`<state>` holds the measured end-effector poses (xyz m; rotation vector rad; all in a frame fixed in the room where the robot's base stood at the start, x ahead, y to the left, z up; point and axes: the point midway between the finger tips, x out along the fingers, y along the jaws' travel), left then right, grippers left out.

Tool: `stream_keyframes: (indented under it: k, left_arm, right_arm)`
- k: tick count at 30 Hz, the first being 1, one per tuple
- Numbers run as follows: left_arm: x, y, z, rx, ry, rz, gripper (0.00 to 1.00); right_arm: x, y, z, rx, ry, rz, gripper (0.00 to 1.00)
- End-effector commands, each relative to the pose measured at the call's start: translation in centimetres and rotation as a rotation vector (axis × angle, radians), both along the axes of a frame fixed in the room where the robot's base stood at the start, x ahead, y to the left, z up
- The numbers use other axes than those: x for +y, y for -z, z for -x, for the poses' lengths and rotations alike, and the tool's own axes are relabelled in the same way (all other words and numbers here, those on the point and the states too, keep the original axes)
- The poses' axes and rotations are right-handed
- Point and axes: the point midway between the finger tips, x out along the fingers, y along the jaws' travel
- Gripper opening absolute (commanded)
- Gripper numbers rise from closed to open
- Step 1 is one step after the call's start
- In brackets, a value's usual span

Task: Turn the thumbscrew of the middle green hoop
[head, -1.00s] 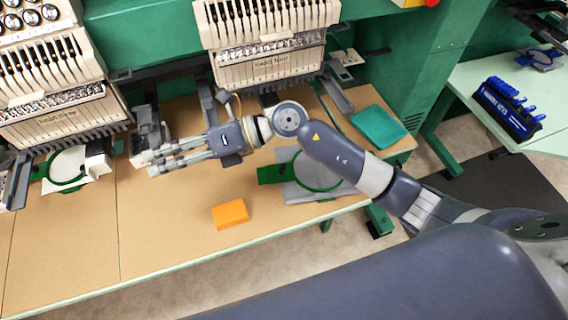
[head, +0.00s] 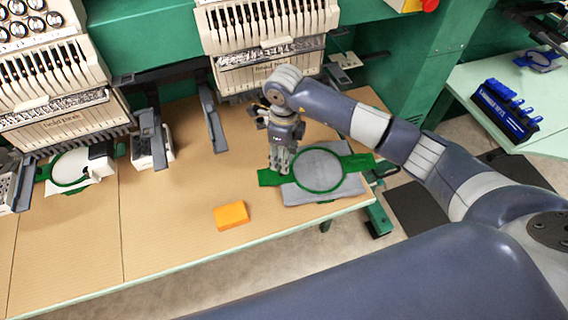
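The middle green hoop (head: 342,175) lies on the tan table, clamped around grey cloth (head: 318,168). Green tabs stick out at its left (head: 267,177) and right (head: 358,162). My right gripper (head: 279,168) points down at the hoop's left side, over the inner end of the left tab. Its fingers cover that part of the rim, and I cannot tell whether they touch it. The fingers look close together, but their gap is not clear. I cannot make out the thumbscrew. My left gripper is not in view.
An orange block (head: 231,215) lies in front of the hoop. Another green hoop (head: 54,178) with white cloth sits under the left machine head. The right machine head (head: 270,68) stands behind my gripper. Blue tools stand in a rack (head: 505,112) on the right table. The front-left tabletop is clear.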

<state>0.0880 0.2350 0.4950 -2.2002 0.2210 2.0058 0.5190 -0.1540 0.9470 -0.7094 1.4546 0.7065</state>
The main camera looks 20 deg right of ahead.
Motion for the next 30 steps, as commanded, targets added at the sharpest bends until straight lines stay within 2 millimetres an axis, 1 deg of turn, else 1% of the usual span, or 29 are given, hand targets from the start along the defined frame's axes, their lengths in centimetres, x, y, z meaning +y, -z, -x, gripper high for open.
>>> stream_keyframes:
  k: [1, 3, 9, 15, 21, 22, 23, 24, 26, 27, 28, 30]
  left_arm:
    - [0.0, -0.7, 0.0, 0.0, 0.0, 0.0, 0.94]
    - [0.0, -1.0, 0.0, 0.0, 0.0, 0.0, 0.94]
    - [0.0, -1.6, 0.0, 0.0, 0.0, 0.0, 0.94]
    - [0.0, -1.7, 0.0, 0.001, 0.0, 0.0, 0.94]
    - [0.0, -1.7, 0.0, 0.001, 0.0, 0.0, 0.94]
    - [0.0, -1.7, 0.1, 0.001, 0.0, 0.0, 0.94]
    - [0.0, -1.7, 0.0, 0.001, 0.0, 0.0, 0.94]
    - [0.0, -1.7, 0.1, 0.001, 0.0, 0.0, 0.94]
    - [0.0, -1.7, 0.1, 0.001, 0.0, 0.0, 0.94]
    - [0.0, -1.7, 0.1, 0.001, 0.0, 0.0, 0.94]
    - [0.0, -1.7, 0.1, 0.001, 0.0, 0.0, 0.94]
    - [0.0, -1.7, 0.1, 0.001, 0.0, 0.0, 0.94]
  right_arm:
    - [0.0, 0.8, 0.2, 0.006, 0.002, 0.001, 0.45]
    - [0.0, 2.1, 0.1, 0.005, 0.001, 0.0, 0.45]
    - [0.1, 5.0, 0.1, 0.002, 0.002, -0.003, 0.45]
    - [0.1, 6.0, 0.0, 0.0, -0.001, -0.002, 0.45]
    - [0.0, 6.0, 0.0, 0.0, -0.001, -0.002, 0.45]
    - [0.0, 6.0, 0.0, 0.0, -0.001, -0.002, 0.43]
    - [0.0, 6.0, 0.0, 0.0, -0.001, -0.002, 0.36]
    - [0.0, 6.0, 0.0, 0.0, -0.001, -0.002, 0.27]
    - [0.0, 6.0, 0.0, 0.0, 0.0, -0.002, 0.13]
    - [0.0, 6.0, 0.0, 0.0, 0.0, -0.002, 0.04]
    - [0.0, 6.0, 0.0, 0.0, 0.0, -0.002, 0.01]
    - [0.0, 6.0, 0.0, 0.0, 0.0, -0.002, 0.0]
